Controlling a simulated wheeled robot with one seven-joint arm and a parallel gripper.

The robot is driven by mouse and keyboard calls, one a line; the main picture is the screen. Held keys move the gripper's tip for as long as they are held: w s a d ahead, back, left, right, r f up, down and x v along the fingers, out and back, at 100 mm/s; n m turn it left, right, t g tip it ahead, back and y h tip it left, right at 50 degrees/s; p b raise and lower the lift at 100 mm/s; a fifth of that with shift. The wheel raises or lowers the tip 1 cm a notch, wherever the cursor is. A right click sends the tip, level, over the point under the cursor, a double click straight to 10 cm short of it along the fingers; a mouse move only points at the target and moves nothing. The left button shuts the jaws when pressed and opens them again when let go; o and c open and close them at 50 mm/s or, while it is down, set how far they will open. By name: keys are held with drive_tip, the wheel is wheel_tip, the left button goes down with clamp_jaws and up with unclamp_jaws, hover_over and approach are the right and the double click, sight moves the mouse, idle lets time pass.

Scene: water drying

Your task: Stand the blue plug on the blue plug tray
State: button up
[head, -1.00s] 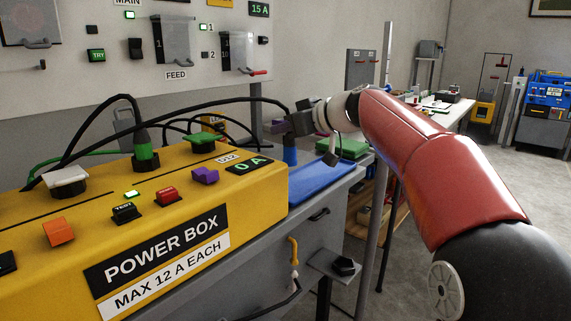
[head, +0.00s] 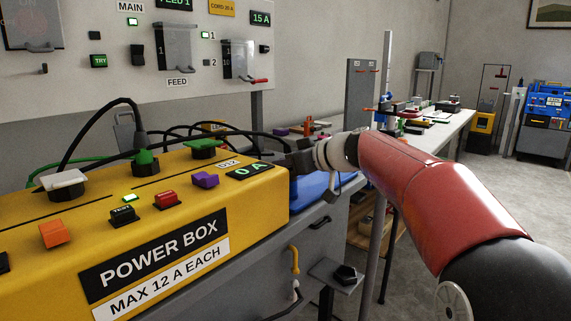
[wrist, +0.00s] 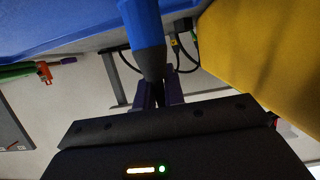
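The blue plug (wrist: 145,25) points away from my gripper (wrist: 158,92) in the wrist view, its dark end between the two fingers. My gripper is shut on it. The plug's far end is cut off by the top of that view. The blue plug tray (wrist: 50,30) fills the upper left there. In the head view the tray (head: 318,190) lies on the grey bench just right of the power box. My gripper (head: 291,160) is low over the tray's left part, by the box's corner. The plug is mostly hidden there; I cannot tell whether it touches the tray.
The yellow power box (head: 190,215) stands close left of my gripper, and it fills the right of the wrist view (wrist: 255,50). Black cables (head: 200,130) arch behind it. A grey post (head: 376,240) rises beside the bench. Another table (head: 450,125) with small items stands behind.

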drive_tip(key=o, duration=0.4)
drive_tip(key=shift+r+p, duration=0.2)
drive_tip(key=shift+p, duration=0.1)
drive_tip(key=shift+s+d, duration=0.2)
drive_tip(key=shift+d, duration=0.1)
drive_tip(key=b+v, duration=0.1)
drive_tip(key=v, duration=1)
drive_tip(key=shift+b, duration=0.35)
drive_tip(key=shift+s+d+r, duration=0.1)
drive_tip(key=shift+s, duration=0.05)
